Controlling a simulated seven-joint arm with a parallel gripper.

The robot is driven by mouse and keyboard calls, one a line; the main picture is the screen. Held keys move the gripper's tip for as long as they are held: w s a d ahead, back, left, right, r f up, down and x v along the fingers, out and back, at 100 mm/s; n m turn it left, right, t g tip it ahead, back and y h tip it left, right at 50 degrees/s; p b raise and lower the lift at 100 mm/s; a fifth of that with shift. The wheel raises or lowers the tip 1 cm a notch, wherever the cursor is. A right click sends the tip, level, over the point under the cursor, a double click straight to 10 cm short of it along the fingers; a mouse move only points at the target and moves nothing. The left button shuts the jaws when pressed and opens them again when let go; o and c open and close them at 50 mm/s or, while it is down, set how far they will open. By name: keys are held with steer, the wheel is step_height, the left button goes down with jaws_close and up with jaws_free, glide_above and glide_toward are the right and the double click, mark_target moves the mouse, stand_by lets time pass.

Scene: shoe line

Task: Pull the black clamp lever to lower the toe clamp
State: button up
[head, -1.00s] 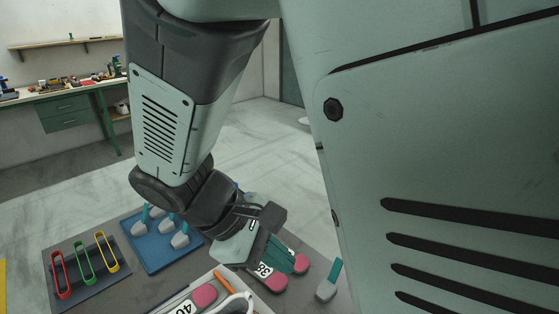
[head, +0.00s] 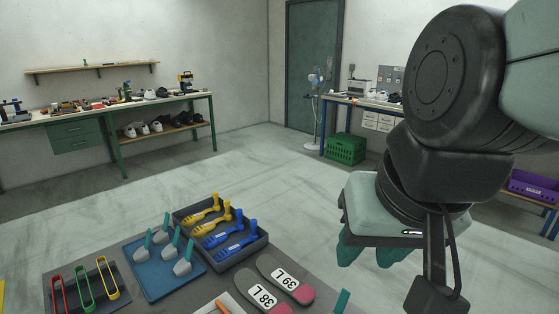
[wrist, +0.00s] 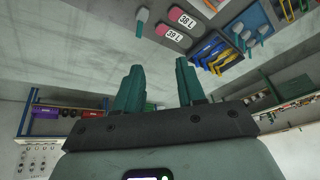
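The black clamp lever and the toe clamp cannot be made out in either current view. My gripper (head: 368,252) is raised at the right of the head view, above the floor beyond the table's right side. In the wrist view my gripper (wrist: 158,88) has its two green fingers spread apart with nothing between them. Two pink-and-grey labelled soles, one marked 39 L (head: 285,278) and one marked 38 L (head: 264,297), lie on the table near the bottom of the head view.
The table (head: 138,300) also holds a grey tray (head: 246,257) of yellow and blue tools, a blue mat (head: 200,272) with several teal-handled pieces, and a rack of coloured loops (head: 84,284). An orange handle (head: 222,307) shows at the bottom edge. Open floor (head: 250,165) lies beyond.

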steer(key=shift+o, duration=1.1)
steer(key=w+a+f+m+g+y, duration=0.1)
steer(key=w+a+f+g, duration=0.2)
steer(key=a+f, duration=0.3)
steer(key=shift+w+a+f+m+y, duration=0.2)
steer(key=shift+a+f+m+y, duration=0.15)
steer(key=shift+f, duration=0.4)
steer(key=s+a+f+m+g, duration=0.2)
steer(key=a+f, duration=0.1)
steer(key=f, duration=0.7)
steer(key=s+a+f+m+g, duration=0.2)
steer(key=a+f, duration=0.2)
steer(key=f, duration=0.6)
steer(key=s+a+f+m+g, duration=0.1)
steer(key=s+a+f+m, duration=0.1)
steer(key=f, duration=0.8)
steer(key=shift+s+a+f+g, duration=0.2)
steer(key=shift+a, duration=0.25)
steer(key=shift+s+a+f+g, duration=0.2)
steer(key=shift+a, duration=0.2)
steer(key=shift+c, duration=0.2)
jaws_close()
